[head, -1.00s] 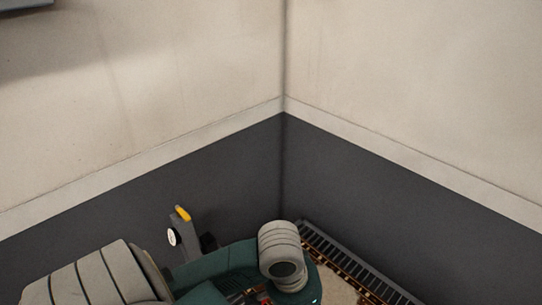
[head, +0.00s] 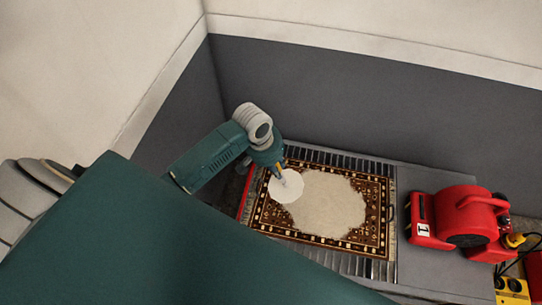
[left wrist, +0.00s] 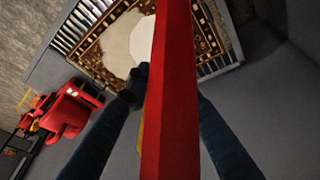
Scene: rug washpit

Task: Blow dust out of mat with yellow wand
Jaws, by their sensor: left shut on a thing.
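The brown patterned mat (head: 335,242) with a cream centre lies on a slatted grate in the head view. It also shows at the top of the left wrist view (left wrist: 97,50). My left gripper (head: 279,168) is over the mat's left part, shut on the yellow wand, of which a short yellow piece shows. A white disc (head: 287,188) is just below it over the mat; whether it touches is unclear. In the left wrist view a red bar (left wrist: 172,90) runs between my dark fingers and hides most of what they hold. My right gripper is not in view.
A red blower (head: 462,228) stands on a grey ledge right of the grate (head: 352,266), near a yellow box (head: 512,291) with cables. Grey-and-cream walls close off the back and left. My teal arm covers the lower left.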

